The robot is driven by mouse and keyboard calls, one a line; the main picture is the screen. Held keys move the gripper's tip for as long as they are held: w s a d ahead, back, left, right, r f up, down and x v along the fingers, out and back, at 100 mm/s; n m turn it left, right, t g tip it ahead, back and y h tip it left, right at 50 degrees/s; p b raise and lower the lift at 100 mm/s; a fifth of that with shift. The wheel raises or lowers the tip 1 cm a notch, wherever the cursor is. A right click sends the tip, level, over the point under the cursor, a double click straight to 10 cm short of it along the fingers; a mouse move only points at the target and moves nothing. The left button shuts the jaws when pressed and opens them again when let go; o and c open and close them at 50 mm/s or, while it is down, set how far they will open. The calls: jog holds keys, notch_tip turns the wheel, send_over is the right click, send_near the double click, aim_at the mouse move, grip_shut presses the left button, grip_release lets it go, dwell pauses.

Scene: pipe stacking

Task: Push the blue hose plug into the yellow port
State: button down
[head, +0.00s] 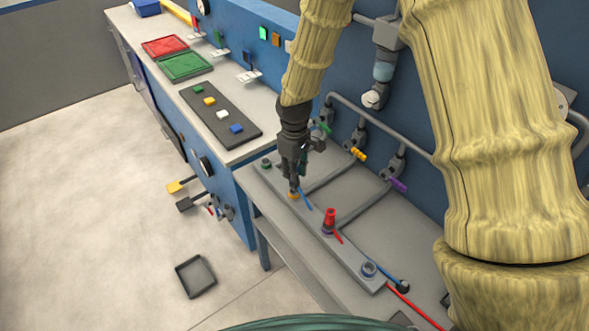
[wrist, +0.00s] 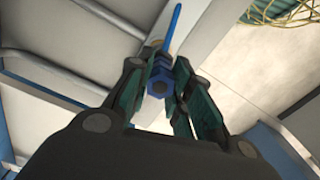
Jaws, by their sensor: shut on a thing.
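My gripper (head: 293,183) points down at the grey port rail, right above the yellow port (head: 294,196). In the wrist view its two fingers (wrist: 160,82) are closed around the blue hose plug (wrist: 157,72). The thin blue hose (wrist: 174,28) runs from the plug toward the top of that view, and a short length of it (head: 306,201) shows beside the fingertips in the head view. I cannot tell how far the plug sits in the port.
Pipes with green, yellow (head: 358,154) and purple (head: 397,185) handles line the wall behind.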

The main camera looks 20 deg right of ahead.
jog(key=shift+f+b, duration=0.35)
jog(key=shift+f, duration=1.15)
dwell(0.7)
jog(key=c, duration=1.2)
grip_release()
notch_tip(320, 180, up, 12)
jog(key=shift+r, duration=0.1)
jog(key=shift+d, duration=0.1)
